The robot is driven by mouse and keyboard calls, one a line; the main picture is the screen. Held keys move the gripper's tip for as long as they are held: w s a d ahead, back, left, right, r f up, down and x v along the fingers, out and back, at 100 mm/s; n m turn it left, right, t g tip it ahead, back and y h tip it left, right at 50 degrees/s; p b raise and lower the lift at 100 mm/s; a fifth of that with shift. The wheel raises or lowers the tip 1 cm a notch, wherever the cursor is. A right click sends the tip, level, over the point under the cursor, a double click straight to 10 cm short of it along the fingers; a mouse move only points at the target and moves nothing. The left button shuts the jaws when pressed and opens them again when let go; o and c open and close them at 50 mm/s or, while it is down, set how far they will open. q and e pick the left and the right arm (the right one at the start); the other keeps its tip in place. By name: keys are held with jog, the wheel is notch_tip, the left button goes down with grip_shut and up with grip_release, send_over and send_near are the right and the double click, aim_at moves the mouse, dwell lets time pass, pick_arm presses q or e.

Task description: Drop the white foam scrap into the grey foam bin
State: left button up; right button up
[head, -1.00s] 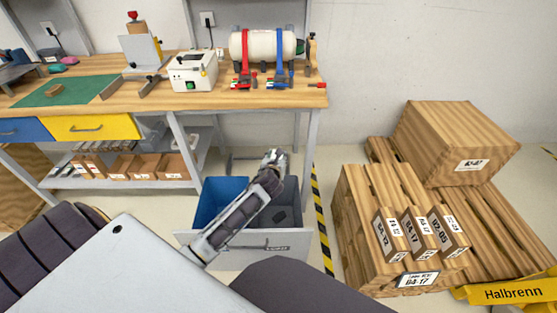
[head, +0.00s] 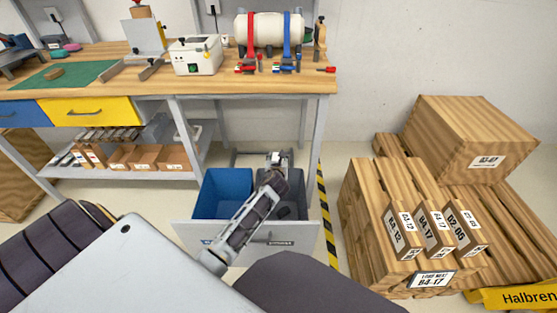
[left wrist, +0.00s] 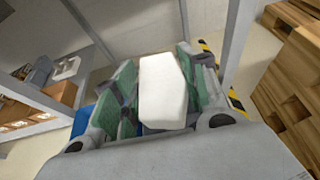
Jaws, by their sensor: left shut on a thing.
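The white foam scrap (left wrist: 163,90) is a pale block held between the green-padded fingers of my left gripper (left wrist: 160,88) in the left wrist view. In the head view my left gripper (head: 277,161) is at the back edge of the pulled-out drawer, over or just behind the grey foam bin (head: 297,203). The scrap is too small there to make out clearly. The grey bin is the right-hand one in the drawer; my forearm hides part of it, and a dark thing seems to lie inside. My right gripper is out of view.
A blue bin (head: 232,183) sits left of the grey one in the drawer (head: 290,236). The workbench (head: 230,85) stands above and behind, with its leg (head: 329,130) close on the right. Wooden crates (head: 375,220) stand further right, past a striped floor line.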

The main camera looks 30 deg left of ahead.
pick_arm(q)
jog(key=shift+w+a+f+b, duration=0.1)
jog(key=shift+f+b, duration=0.3)
jog(key=shift+f, duration=0.3)
jog(key=shift+w+a+f+b, duration=0.1)
jog(key=shift+f+b, duration=0.25)
jog(key=shift+f, duration=0.35)
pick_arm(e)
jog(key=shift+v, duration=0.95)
pick_arm(q)
jog(key=shift+s, duration=0.1)
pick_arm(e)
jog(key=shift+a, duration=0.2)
pick_arm(q)
notch_tip(320, 180, down, 6)
jog(key=b, duration=0.8)
jog(key=shift+b, duration=0.4)
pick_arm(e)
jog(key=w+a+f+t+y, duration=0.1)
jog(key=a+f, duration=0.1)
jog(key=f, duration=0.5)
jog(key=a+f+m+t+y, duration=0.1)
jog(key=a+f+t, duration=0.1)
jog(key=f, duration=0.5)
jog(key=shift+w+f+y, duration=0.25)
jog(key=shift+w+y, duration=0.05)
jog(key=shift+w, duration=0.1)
